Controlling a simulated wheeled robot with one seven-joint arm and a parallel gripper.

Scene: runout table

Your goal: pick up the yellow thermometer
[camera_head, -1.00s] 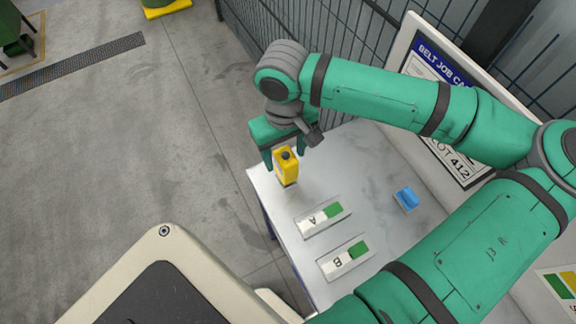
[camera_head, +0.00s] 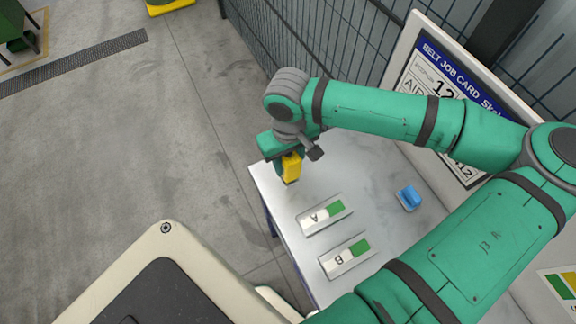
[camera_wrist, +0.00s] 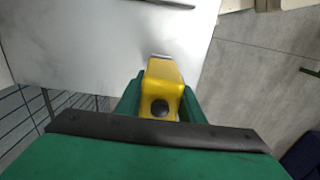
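The yellow thermometer (camera_head: 292,168) is a small upright block near the far left corner of the table. In the wrist view it shows from above as a yellow body (camera_wrist: 164,79) with a dark round knob on top. My gripper (camera_head: 290,162) is above it, pointing down, with one green finger against each side. In the wrist view the fingers of my gripper (camera_wrist: 160,100) press close on both sides with no clear gap, so it is shut on the thermometer. The arm partly hides the thermometer in the head view. I cannot tell whether its base touches the table.
The pale table (camera_head: 370,165) holds plate A (camera_head: 325,214) and plate B (camera_head: 347,257), each with a green patch. A blue object (camera_head: 408,197) lies to their right. A job card board (camera_head: 440,85) and a wire fence (camera_head: 330,40) stand behind. Open floor lies left.

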